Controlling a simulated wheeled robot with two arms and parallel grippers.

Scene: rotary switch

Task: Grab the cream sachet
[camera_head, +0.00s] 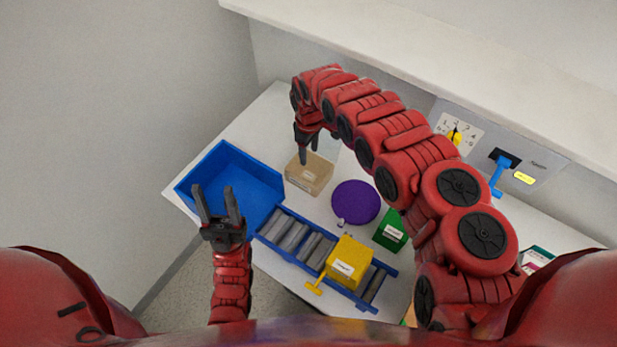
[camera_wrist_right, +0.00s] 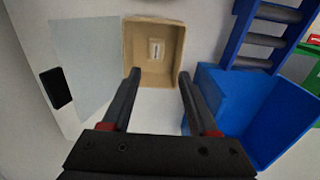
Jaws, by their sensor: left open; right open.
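In the right wrist view the fingers (camera_wrist_right: 160,73) are apart with nothing held; contact cannot be told. My left gripper (camera_head: 213,190) is open and empty, in front of the blue bin.
A blue bin (camera_head: 258,170) stands left of the sachet. A blue-framed roller rack (camera_head: 290,238) holds a yellow box (camera_head: 349,262). A purple disc (camera_head: 355,202) and a green box (camera_head: 390,231) lie to the right. A wall panel has a yellow knob (camera_head: 455,137) and a blue lever (camera_head: 498,172).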

